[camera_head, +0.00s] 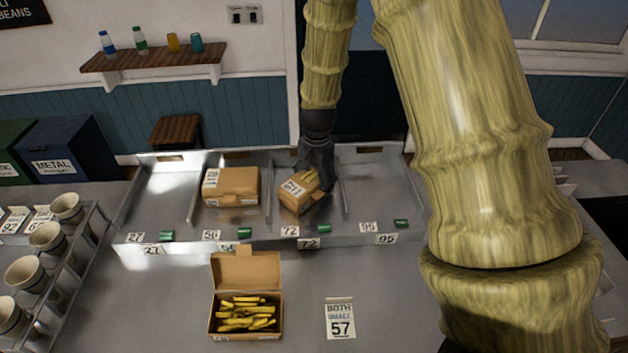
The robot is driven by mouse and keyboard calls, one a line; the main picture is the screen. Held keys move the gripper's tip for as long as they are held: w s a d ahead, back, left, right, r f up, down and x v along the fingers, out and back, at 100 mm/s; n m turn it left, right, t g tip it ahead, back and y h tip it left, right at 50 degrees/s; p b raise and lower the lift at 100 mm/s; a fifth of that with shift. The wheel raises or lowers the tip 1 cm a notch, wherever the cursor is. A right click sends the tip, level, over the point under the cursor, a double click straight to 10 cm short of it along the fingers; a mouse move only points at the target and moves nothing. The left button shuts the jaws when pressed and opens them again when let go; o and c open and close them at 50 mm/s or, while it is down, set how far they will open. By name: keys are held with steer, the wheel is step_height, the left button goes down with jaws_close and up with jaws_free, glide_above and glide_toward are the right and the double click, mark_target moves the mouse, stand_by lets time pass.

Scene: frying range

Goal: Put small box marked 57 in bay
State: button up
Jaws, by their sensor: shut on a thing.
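My gripper (318,172) reaches down into the bay labelled 72 and is shut on a small brown cardboard box (296,197). The box is tilted and turned, with a white label on its top that I cannot read surely. Its far right part is hidden by my gripper. I cannot tell whether it touches the bay floor. The metal bay tray (340,240) has compartments labelled 27, 56, 72 and 95. A card (340,318) on the counter reads "BOTH SMALL 57".
A closed brown box (231,187) sits in bay 56. Bays 27 and 95 look empty. An open box of yellow fries (246,316) stands on the counter in front. A rack of cups (47,237) is at left. My arm hides the right side.

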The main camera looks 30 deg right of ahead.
steer(key=o, duration=1.1)
steer(key=shift+f, duration=0.15)
steer(key=shift+r, duration=0.2)
steer(key=shift+s+d+r+b, duration=0.15)
steer(key=shift+r+b, duration=0.65)
steer(key=shift+r, duration=2.2)
steer(key=shift+s+r+b, duration=0.1)
steer(key=shift+r+b, duration=0.65)
steer(key=shift+r, duration=2.2)
